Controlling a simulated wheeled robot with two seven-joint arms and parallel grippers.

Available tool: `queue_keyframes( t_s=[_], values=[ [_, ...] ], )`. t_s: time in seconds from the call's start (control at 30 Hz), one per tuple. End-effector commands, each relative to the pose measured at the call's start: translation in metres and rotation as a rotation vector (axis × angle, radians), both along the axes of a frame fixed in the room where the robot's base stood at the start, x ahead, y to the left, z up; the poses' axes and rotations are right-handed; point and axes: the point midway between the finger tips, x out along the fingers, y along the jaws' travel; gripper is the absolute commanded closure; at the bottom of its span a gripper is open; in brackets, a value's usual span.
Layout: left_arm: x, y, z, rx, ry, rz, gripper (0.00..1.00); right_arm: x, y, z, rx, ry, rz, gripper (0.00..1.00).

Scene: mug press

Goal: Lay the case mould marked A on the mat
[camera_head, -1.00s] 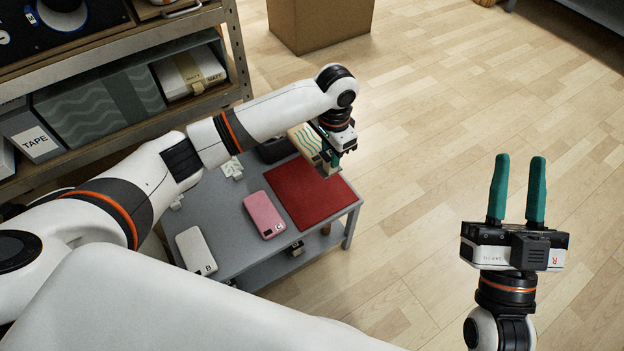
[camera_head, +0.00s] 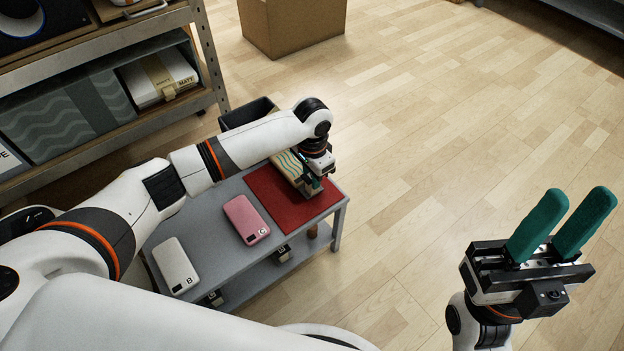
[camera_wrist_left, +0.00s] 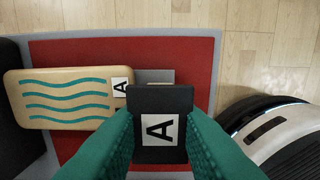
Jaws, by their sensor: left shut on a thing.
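The case mould A (camera_wrist_left: 68,98) is tan with teal wavy lines and an A label. It also shows in the head view (camera_head: 288,166). A black block marked A (camera_wrist_left: 160,98), apparently its grip, is between the fingers of my left gripper (camera_head: 318,180), which is shut on it. The mould is over the red mat (camera_head: 280,205). In the left wrist view its left end reaches past the mat's edge; I cannot tell whether it touches the mat. My right gripper (camera_head: 578,199) is open and empty, over the floor at the right.
A pink case mould C (camera_head: 245,218) and a white case mould B (camera_head: 175,263) lie on the grey table (camera_head: 215,210). A dark bin (camera_head: 248,112) is behind the table's far end. A shelf (camera_head: 205,60) stands at left. A cardboard box (camera_head: 290,25) stands on open floor behind.

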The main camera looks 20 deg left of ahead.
Motion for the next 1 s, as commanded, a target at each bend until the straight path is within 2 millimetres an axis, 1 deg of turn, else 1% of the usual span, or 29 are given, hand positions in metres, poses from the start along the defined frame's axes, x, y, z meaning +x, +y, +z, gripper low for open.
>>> queue_keyframes(
  t_s=[0.03, 0.4, 0.43, 0.5, 0.57, 0.87, 0.9, 1.0],
  values=[
    [0.001, 0.0, -0.005, 0.0, -0.002, 0.0, 1.0, 0.0, 0.0, -0.004, 0.0, 0.001, 0.0, 0.66],
    [0.0, 0.0, -0.006, 0.0, -0.001, 0.001, 1.0, 0.0, 0.0, -0.001, -0.001, 0.002, -0.001, 0.66],
    [0.0, 0.0, -0.007, 0.0, 0.0, 0.001, 0.73, 0.0, 0.0, -0.001, -0.001, 0.002, -0.001, 0.66],
    [0.0, 0.0, -0.007, 0.0, 0.0, 0.001, 0.62, 0.0, 0.0, -0.001, -0.001, 0.003, -0.001, 0.66],
    [0.0, 0.0, -0.007, 0.0, 0.0, 0.001, 0.53, 0.0, 0.0, -0.002, -0.001, 0.003, 0.0, 0.66],
    [0.001, 0.0, -0.006, 0.0, -0.001, 0.001, 0.53, 0.0, 0.0, -0.003, -0.001, 0.003, 0.0, 0.66],
    [0.001, 0.0, -0.004, 0.0, -0.002, 0.0, 0.53, 0.0, 0.0, -0.004, -0.001, 0.003, 0.0, 0.66],
    [0.001, 0.0, 0.01, -0.001, -0.003, 0.0, 0.53, 0.001, 0.0, 0.006, -0.002, 0.005, 0.0, 0.66]
  ],
)
